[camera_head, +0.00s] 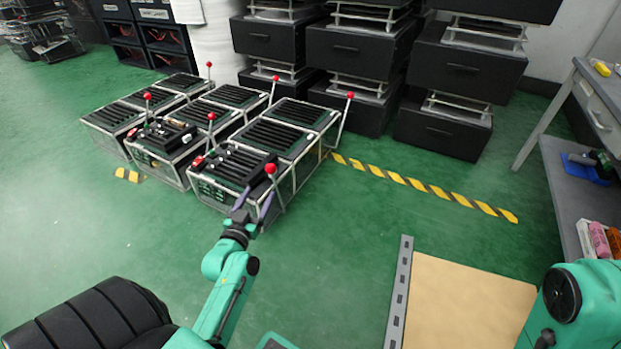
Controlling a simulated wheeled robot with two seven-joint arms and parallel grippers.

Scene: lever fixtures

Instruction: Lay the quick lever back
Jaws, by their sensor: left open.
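Several black slatted boxes in metal frames stand on the floor at the left, with red-knobbed levers at their right-hand sides. The nearest lever (270,169) stands up at the front right corner of the front box (228,172). My left gripper (253,203) is open and empty just below and left of this knob, its fingers pointing up towards it. It is close to the lever's rod; I cannot tell whether they touch. No label shows which lever is the quick one. My right gripper is out of view.
Other red-knobbed levers (350,96) stand behind. Black drawer units (445,90) line the back. A yellow-black strip (420,185) crosses the green floor. A tan board (470,305) lies front right, and a grey table (600,100) stands at the right. The middle floor is clear.

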